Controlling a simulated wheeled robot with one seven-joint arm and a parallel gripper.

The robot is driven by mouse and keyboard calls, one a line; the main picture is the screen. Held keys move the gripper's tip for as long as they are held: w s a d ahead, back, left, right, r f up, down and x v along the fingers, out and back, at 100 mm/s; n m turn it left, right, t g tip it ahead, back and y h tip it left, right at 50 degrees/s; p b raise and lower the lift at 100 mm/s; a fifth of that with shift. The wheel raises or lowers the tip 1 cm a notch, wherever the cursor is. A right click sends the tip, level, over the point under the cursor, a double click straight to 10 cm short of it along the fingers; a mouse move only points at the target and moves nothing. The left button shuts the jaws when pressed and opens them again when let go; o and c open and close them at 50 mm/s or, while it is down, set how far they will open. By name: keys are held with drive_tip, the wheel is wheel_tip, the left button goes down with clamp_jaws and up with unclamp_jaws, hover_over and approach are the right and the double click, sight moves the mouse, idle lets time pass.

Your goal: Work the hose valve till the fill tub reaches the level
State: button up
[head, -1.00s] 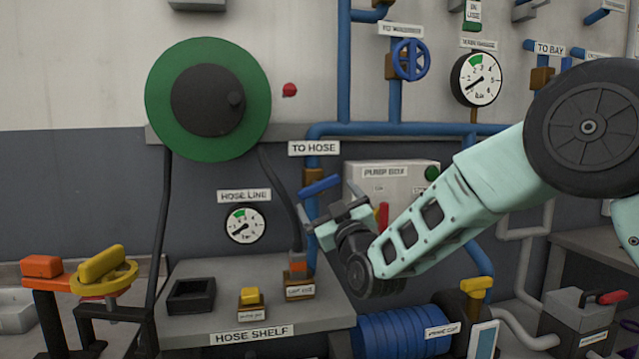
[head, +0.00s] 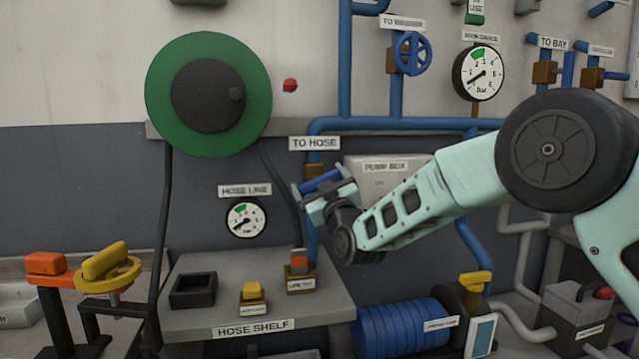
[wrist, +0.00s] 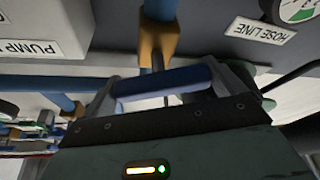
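The blue valve lever (head: 322,181) sits on a brown valve body (head: 314,170) under the TO HOSE label, on the blue pipe. It is slightly tilted, right end higher. My gripper (head: 326,192) is at this lever. In the wrist view the blue lever (wrist: 165,84) lies lengthwise between my two spread fingers (wrist: 172,88), below the brown valve body (wrist: 158,42). I cannot tell whether either finger touches it. The HOSE LINE gauge (head: 245,220) has its needle pointing to the lower left. No tub marked as the fill tub is readable; a pale tub edge (head: 18,308) shows at far left.
The hose shelf (head: 190,325) below holds a black square holder (head: 193,289) and two small labelled blocks. A pump box (head: 375,170) is right behind my arm. A green reel (head: 208,95) hangs upper left. A yellow-handled stand (head: 107,265) is at left.

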drive_tip(key=m+b, duration=0.1)
drive_tip(key=m+h+b, duration=0.1)
drive_tip(key=b, duration=0.1)
drive_tip(key=shift+f+t, duration=0.3)
drive_tip(key=shift+f, duration=0.05)
drive_tip(key=m+h+b, duration=0.1)
drive_tip(key=m+b, duration=0.1)
drive_tip(key=shift+m, duration=0.4)
drive_tip(key=shift+r+m+t+h+b, duration=0.2)
drive_tip(key=shift+m+h+b, duration=0.1)
drive_tip(key=shift+m, duration=0.3)
drive_tip(key=shift+r+m+t+h+b, duration=0.1)
drive_tip(key=shift+m+t+h+b, duration=0.15)
drive_tip(key=shift+m, duration=0.35)
drive_tip(key=o, duration=0.6)
drive_tip(key=b+v, duration=0.2)
drive_tip(key=v, duration=1.5)
drive_tip(key=shift+s, duration=0.3)
